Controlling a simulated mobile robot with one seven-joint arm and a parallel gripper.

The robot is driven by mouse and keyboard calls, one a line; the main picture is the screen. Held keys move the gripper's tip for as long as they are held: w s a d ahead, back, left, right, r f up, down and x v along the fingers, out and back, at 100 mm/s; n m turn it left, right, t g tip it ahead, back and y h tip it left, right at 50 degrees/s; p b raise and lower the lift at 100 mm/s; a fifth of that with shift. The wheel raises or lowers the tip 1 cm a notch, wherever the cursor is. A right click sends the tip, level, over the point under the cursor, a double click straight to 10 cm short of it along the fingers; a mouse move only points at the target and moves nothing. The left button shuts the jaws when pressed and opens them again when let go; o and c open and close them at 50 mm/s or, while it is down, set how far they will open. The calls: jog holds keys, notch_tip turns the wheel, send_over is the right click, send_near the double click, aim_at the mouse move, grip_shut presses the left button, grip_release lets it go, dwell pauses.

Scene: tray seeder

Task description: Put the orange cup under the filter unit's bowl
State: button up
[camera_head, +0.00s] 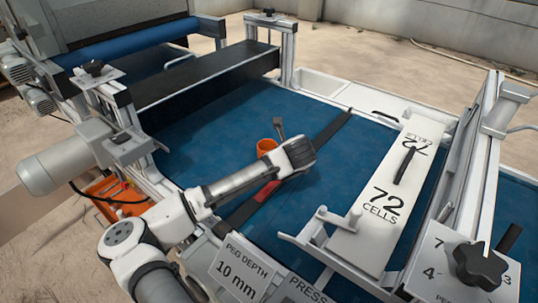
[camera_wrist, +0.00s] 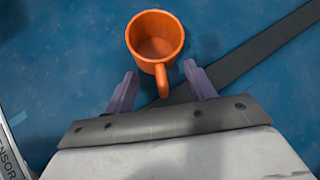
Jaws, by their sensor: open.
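The orange cup (camera_wrist: 154,36) stands upright and looks empty on the blue belt in the wrist view, its handle toward my gripper (camera_wrist: 162,84). The gripper is open, with its two purple fingers apart, and the handle end lies between them in the picture. I cannot tell whether the fingers are level with the handle. In the head view the orange cup (camera_head: 266,147) is partly hidden behind my gripper (camera_head: 279,127). No filter unit or bowl can be made out in either view.
The blue belt (camera_head: 205,135) is clear left of the cup. A dark strip (camera_head: 325,132) crosses the belt beside the cup. A white "72 cells" plate (camera_head: 384,208) stands at right. A dark crossbeam (camera_head: 205,80) spans the back. An orange bin (camera_head: 112,195) sits at left.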

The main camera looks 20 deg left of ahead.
grip_shut()
jog(key=shift+r, duration=0.15)
dwell(0.4)
